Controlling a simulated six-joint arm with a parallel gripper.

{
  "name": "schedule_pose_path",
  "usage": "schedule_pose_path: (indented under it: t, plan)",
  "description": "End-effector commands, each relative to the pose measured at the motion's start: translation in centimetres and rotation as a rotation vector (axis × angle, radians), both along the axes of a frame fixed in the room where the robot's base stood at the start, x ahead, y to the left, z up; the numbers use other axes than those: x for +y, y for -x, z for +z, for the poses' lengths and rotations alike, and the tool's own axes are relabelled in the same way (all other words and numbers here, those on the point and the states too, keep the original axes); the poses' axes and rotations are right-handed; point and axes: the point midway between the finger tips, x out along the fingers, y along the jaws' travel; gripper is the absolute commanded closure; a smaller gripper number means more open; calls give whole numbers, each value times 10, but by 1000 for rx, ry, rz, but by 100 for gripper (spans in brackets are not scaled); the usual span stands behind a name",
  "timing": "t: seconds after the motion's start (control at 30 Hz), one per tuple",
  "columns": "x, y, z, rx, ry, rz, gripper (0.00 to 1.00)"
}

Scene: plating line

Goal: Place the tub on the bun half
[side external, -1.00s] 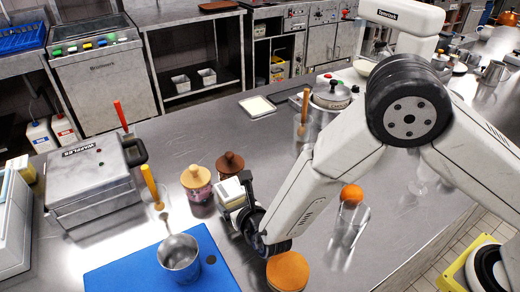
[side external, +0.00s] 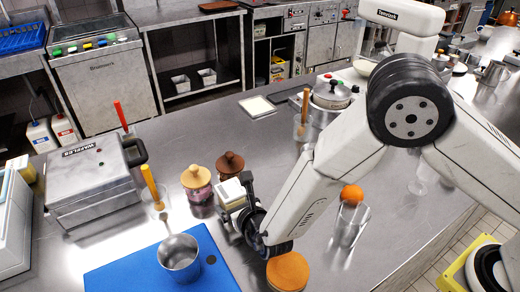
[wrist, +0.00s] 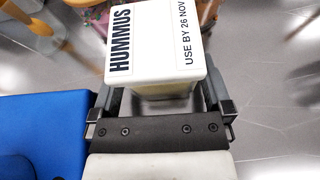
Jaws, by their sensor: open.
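The tub (wrist: 155,50) is white, with a lid labelled HUMMUS, and sits between the fingers of my gripper (wrist: 160,95) in the wrist view. In the side view the tub (side external: 231,190) shows small and pale beside my gripper (side external: 243,200), just in front of two lidded jars. My gripper is open around the tub; whether the fingers touch it I cannot tell. A round orange-brown piece, seemingly the bun half (side external: 288,272), lies on the steel counter at the bottom of the side view, right of the blue mat. It is not clear in the wrist view.
A metal cup (side external: 179,258) stands on the blue mat (side external: 120,277). Two lidded jars (side external: 197,183) (side external: 231,165) stand close behind the tub. A glass with an orange (side external: 352,196) is to the right, and a waffle maker (side external: 90,180) to the left.

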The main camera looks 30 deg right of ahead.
Motion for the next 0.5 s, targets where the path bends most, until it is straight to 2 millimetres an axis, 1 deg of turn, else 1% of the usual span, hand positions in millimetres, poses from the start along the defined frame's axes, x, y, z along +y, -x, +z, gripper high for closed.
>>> schedule_pose_path:
  t: [0.27, 0.5]
  plan:
    - [1, 28, 12, 0, 1, 4, 0]
    - [1, 64, 27, 0, -1, 4, 0]
